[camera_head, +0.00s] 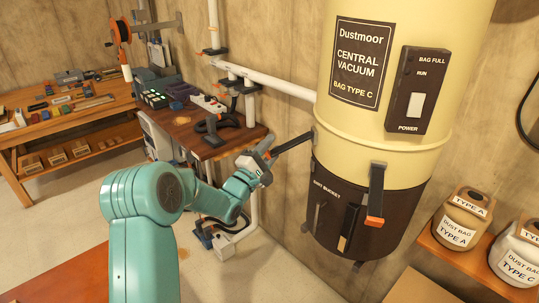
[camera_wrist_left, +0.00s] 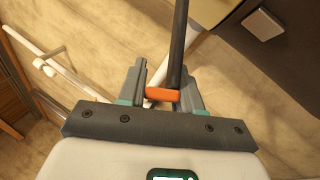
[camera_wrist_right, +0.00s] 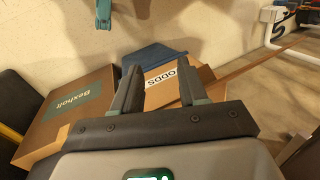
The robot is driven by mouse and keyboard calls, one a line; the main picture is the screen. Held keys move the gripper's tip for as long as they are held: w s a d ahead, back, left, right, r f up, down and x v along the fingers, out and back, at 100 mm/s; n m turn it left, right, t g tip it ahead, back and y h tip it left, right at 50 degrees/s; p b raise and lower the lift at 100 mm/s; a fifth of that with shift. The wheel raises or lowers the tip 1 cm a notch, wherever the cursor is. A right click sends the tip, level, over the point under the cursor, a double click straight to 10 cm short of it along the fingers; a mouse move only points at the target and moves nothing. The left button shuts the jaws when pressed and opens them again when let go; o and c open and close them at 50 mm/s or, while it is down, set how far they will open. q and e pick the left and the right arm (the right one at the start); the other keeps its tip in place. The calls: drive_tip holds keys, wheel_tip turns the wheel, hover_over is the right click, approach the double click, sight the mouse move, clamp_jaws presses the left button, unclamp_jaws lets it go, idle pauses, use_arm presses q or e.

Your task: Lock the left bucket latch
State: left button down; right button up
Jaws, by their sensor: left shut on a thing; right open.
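The cream central vacuum (camera_head: 385,150) has a dark brown dust bucket (camera_head: 325,200) at its bottom. The left bucket latch (camera_head: 294,144) is a dark lever sticking out to the left from the vacuum's left side, near the seam. My left gripper (camera_head: 268,156) is shut on its outer end. In the left wrist view the latch's orange tip (camera_wrist_left: 163,93) lies between the fingers, with the dark lever running upward. Another latch (camera_head: 376,185) with an orange tip hangs down across the seam at the front. My right gripper (camera_wrist_right: 158,82) is open and empty, and shows only in the right wrist view.
A workbench (camera_head: 185,125) with tools stands behind my left arm. A white pipe (camera_head: 275,83) runs along the wall to the vacuum. Dust bag jugs (camera_head: 459,219) stand on a shelf at right. Cardboard boxes (camera_wrist_right: 65,110) lie before my right gripper.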

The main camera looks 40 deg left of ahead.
drive_tip(key=shift+f, duration=0.2)
use_arm(q)
drive_tip(key=c, duration=0.8)
unclamp_jaws()
drive_tip(key=shift+c, duration=0.2)
drive_tip(key=shift+s+f, duration=0.2)
drive_tip(key=shift+s, duration=0.05)
drive_tip(key=b+v, duration=0.3)
drive_tip(key=v, duration=0.8)
drive_tip(key=shift+s+d+b, duration=0.2)
drive_tip(key=shift+b, duration=0.15)
use_arm(e)
wheel_tip(320, 180, down, 4)
drive_tip(key=shift+f, duration=0.1)
use_arm(q)
drive_tip(key=shift+f, duration=0.1)
